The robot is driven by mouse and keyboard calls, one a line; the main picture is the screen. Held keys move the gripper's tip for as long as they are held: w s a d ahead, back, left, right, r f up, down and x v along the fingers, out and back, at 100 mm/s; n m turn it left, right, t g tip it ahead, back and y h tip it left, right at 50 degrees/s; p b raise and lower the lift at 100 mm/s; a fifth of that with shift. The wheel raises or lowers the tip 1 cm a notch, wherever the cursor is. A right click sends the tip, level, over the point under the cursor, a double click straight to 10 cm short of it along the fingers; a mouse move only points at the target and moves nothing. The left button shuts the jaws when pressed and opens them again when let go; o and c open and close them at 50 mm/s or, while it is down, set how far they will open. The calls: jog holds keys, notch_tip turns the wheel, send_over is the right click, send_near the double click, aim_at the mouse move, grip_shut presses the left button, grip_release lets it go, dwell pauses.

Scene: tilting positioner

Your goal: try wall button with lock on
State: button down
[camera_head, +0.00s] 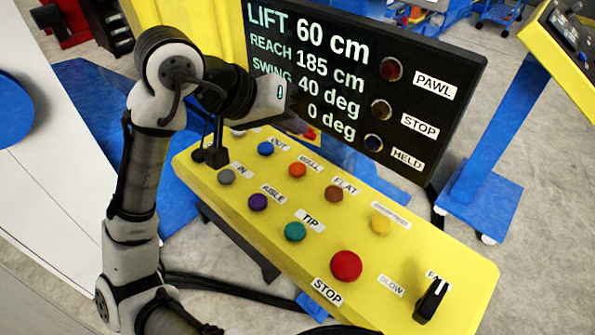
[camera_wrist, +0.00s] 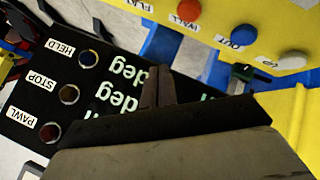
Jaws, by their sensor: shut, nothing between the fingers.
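The orange wall button (camera_head: 297,170), labelled WALL, sits in the back row of the yellow control panel (camera_head: 455,262). It also shows at the top edge of the wrist view (camera_wrist: 188,9). A black selector knob (camera_head: 431,300) with a white mark stands at the panel's right end; its label is partly hidden. My gripper (camera_head: 292,92) is shut and empty, above the panel's back edge, in front of the black display (camera_head: 430,55). Its closed fingers show in the wrist view (camera_wrist: 158,88). It is apart from the wall button.
The display reads lift 60 cm, reach 185 cm, swing 40 deg and 0 deg. Its PAWL lamp (camera_head: 391,68), STOP lamp (camera_head: 381,110) and HELD lamp (camera_head: 373,142) look dark.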

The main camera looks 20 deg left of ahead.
aim_at(292, 171)
notch_tip(292, 171, down, 7)
jog(key=b, duration=0.4)
jog(key=shift+r+b, duration=0.2)
jog(key=shift+b, duration=0.15)
jog(key=shift+f, duration=0.1)
dwell(1.4)
jog(key=shift+f, duration=0.3)
jog(key=shift+f+b, duration=0.45)
jog(key=shift+b, duration=0.05)
dwell(0.5)
jog(key=shift+r, duration=0.1)
jog(key=shift+r+p, duration=0.75)
jog(key=shift+p, duration=0.1)
notch_tip(292, 171, up, 5)
jog(key=p, duration=0.4)
jog(key=shift+r+p, duration=0.1)
jog(key=shift+p, duration=0.3)
